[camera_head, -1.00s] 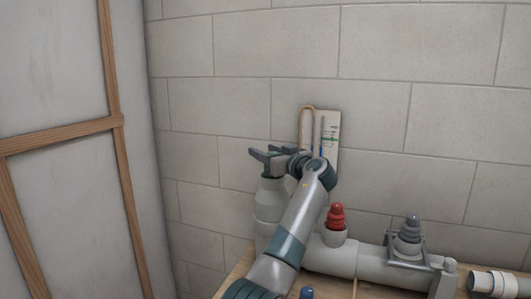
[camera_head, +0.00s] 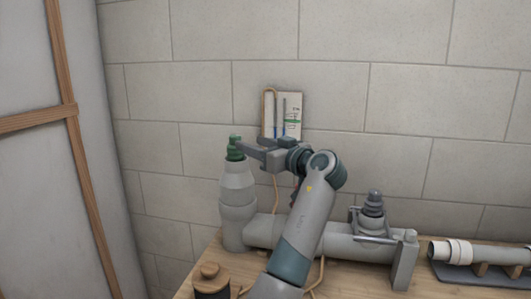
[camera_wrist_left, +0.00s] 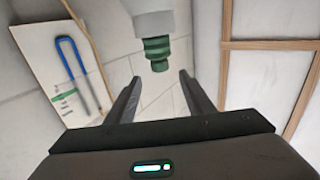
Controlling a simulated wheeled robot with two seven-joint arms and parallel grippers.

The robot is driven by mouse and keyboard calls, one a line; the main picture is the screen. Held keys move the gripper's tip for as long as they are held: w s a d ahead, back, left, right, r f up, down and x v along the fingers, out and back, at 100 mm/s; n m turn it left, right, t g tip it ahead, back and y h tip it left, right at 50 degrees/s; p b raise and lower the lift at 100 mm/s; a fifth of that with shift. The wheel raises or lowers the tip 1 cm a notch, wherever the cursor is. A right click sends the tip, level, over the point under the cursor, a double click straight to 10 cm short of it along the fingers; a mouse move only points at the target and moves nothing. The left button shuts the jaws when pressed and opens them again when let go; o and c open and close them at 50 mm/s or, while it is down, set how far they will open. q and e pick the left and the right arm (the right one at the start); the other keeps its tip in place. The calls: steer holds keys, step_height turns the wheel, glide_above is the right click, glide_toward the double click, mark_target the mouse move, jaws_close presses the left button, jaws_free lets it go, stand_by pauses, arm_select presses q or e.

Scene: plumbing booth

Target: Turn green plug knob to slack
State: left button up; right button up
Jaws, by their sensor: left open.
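The green plug knob (camera_head: 235,148) is a ribbed stepped plug on top of the upright grey pipe (camera_head: 238,192) at the left end of the pipework. It also shows in the left wrist view (camera_wrist_left: 156,54), top centre, with the pale pipe end behind it. My left gripper (camera_head: 249,150) is just to the right of the knob in the head view. In the left wrist view its two dark fingers (camera_wrist_left: 158,82) are apart and empty, with the knob just past the tips, in line with the gap. My right gripper is not in view.
The horizontal grey pipe (camera_head: 350,243) runs right along the wooden bench (camera_head: 190,285) and carries a grey knob (camera_head: 373,205). A wall board (camera_head: 294,103) with a blue tool hangs behind my gripper. A dark pot with a wooden lid (camera_head: 209,272) stands in front.

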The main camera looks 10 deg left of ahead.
arm_select(q)
steer(key=shift+v, duration=2.15)
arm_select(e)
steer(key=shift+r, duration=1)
